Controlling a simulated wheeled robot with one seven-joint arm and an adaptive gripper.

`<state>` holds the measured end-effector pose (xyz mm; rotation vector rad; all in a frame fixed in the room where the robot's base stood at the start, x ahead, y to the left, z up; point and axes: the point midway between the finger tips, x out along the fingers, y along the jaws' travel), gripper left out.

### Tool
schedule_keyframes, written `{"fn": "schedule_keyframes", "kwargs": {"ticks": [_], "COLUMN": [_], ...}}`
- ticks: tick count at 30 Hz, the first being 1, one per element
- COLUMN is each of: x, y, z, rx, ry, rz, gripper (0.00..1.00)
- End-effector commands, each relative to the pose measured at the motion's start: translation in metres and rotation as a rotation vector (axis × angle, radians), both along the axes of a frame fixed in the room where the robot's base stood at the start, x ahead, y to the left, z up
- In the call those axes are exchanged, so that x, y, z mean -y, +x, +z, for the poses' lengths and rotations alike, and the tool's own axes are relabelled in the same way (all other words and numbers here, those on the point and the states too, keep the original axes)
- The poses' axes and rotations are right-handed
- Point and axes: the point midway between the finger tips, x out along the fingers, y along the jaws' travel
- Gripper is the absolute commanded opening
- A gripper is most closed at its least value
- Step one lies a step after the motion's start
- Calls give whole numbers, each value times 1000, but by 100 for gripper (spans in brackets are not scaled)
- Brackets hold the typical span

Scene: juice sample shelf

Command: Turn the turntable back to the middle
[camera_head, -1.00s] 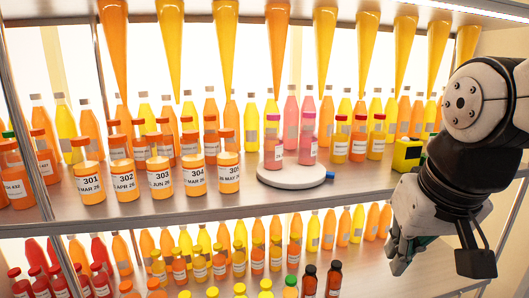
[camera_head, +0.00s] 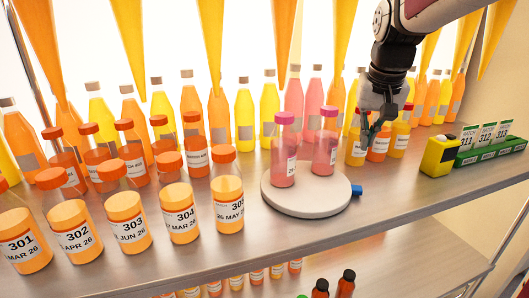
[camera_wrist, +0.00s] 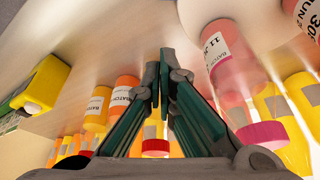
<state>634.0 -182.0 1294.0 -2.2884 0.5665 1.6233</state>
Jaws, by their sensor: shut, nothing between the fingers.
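The turntable (camera_head: 298,207) is a pale round disc on the shelf, with a short blue tab (camera_head: 357,190) sticking out at its right side. Two pink bottles with magenta caps stand upright on it, a left one (camera_head: 283,165) and a right one (camera_head: 325,150). My gripper (camera_head: 367,147) points down, right of the right pink bottle and beyond the blue tab, apart from the tab. In the wrist view its fingertips (camera_wrist: 164,56) are together and empty. The pink bottles and part of the pale disc (camera_wrist: 185,12) show there; the blue tab does not.
Small red-capped bottles (camera_head: 398,142) stand close around my gripper. Numbered orange bottles (camera_head: 228,204) stand left of the turntable. Tall bottles (camera_head: 244,113) line the back. The shelf in front is bare.

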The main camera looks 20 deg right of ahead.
Motion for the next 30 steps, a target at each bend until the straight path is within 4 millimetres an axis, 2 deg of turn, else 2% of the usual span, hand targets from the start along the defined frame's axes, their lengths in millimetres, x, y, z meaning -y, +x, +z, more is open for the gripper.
{"fn": "schedule_keyframes", "kwargs": {"ticks": [5,8,22,25,30], "x": [4,6,19,10,2], "y": [2,5,30,13,-1], "z": [-4,-14,-97,-93,-93], "rx": [-1,-4,-5,-1,0], "ry": [0,1,2,1,0], "rz": [-7,-7,-5,-3,-4], "gripper": [0,0,0,0,0]}}
